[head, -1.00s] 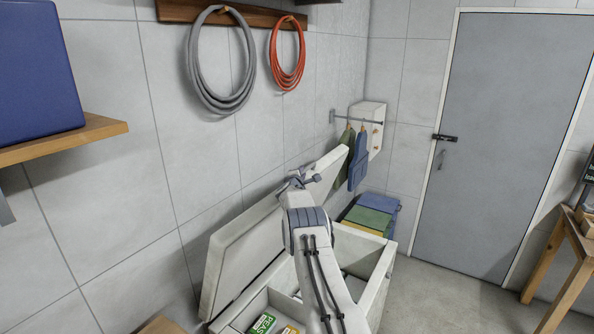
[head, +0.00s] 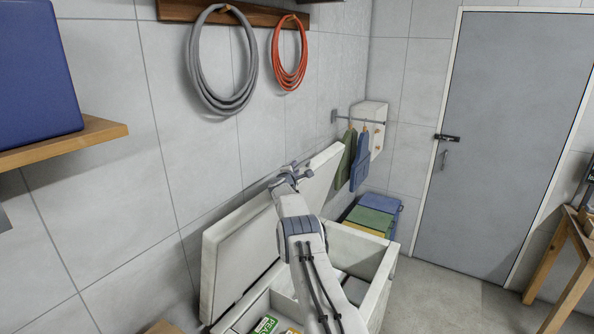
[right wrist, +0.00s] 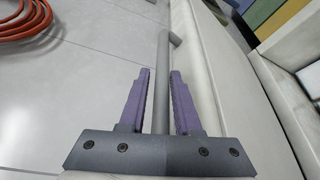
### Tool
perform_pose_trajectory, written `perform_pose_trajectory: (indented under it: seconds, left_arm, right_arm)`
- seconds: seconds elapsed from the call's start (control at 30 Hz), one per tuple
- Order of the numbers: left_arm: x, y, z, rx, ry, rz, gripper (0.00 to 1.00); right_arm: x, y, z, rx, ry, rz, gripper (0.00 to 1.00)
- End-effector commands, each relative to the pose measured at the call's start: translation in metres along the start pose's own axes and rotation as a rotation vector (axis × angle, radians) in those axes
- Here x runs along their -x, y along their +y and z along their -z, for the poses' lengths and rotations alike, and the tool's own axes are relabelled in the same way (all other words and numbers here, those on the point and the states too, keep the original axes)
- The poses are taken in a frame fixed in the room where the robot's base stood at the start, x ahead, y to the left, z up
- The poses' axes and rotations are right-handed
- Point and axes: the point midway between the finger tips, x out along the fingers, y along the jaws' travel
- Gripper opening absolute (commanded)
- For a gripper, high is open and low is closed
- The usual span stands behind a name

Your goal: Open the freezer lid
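The freezer (head: 372,290) is a white chest below the wall. Its thick white lid (head: 235,255) is raised and leans back towards the wall, so the inside shows. My right gripper (head: 290,175) is up at the lid's upper edge. In the right wrist view its two purple fingers (right wrist: 160,95) stand on either side of a grey bar handle (right wrist: 162,65), with slim gaps seen beside the bar. The handle bends in to the white lid at its far end. My right arm hides part of the lid and the chest. My left gripper is out of view.
A green peas packet (head: 265,325) lies in the freezer. A grey hose (head: 222,105) and an orange hose (head: 290,80) hang on the wall above. Cloths (head: 360,160) hang beyond the lid. A wooden shelf (head: 60,145) juts out at left.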

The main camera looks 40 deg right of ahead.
Motion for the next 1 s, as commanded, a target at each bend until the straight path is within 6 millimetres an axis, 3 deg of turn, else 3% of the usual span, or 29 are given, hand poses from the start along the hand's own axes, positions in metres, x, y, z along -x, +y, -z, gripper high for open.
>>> perform_pose_trajectory:
  seconds: [0.57,1.0]
  left_arm:
    - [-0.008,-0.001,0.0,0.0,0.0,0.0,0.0]
    - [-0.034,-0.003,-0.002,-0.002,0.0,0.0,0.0]
  right_arm:
    - [0.006,-0.004,-0.003,0.006,-0.008,0.009,0.32]
    - [0.043,-0.004,-0.001,0.004,0.0,0.002,0.32]
